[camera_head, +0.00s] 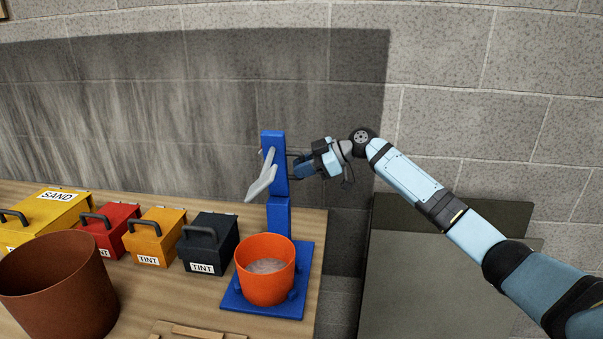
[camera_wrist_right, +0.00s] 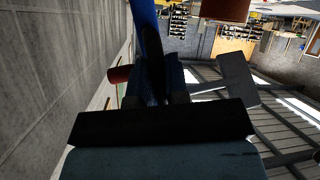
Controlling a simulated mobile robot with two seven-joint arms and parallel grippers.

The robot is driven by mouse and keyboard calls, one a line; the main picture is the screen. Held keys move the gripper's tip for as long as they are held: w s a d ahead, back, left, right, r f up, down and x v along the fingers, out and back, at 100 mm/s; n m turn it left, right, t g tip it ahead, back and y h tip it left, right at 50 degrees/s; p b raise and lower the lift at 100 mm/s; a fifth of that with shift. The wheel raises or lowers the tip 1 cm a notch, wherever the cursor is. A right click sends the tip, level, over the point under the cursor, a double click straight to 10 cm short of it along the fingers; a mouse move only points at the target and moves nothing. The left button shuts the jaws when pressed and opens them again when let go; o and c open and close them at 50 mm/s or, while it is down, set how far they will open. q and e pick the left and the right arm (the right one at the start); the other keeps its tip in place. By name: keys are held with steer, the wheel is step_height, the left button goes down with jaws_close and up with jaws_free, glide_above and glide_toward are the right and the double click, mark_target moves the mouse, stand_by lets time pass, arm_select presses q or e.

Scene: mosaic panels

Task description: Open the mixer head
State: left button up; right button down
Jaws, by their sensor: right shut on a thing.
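The blue mixer stands on the table, and its blue head (camera_head: 273,152) is tipped up, nearly in line with the post (camera_head: 278,217). The grey paddle (camera_head: 262,178) on the head points down and left, clear of the bowl. An orange bowl (camera_head: 265,283) with greyish contents sits on the blue base (camera_head: 308,262). My right gripper (camera_head: 297,164) is at the right side of the raised head and shut on it; the exact contact is small and partly hidden. In the right wrist view the blue head (camera_wrist_right: 147,35) rises past the dark gripper. My left gripper is not in view.
Black (camera_head: 208,244), orange (camera_head: 154,238), red (camera_head: 107,229) and yellow (camera_head: 48,214) boxes with handles line the table left of the mixer. A brown bucket (camera_head: 58,290) stands in front of them. A grey block wall is behind; a grey surface (camera_head: 430,285) lies to the right.

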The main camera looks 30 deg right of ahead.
steer(key=shift+w+d+r+m, duration=0.1)
steer(key=shift+w+d+m, duration=0.15)
steer(key=shift+w+m, duration=0.05)
stand_by(0.4)
steer(key=c, duration=1.1)
jaws_free()
steer(key=shift+c, duration=0.2)
steer(key=shift+d, duration=0.1)
steer(key=b+v, duration=0.2)
steer(key=v, duration=1.1)
steer(key=shift+d, duration=0.35)
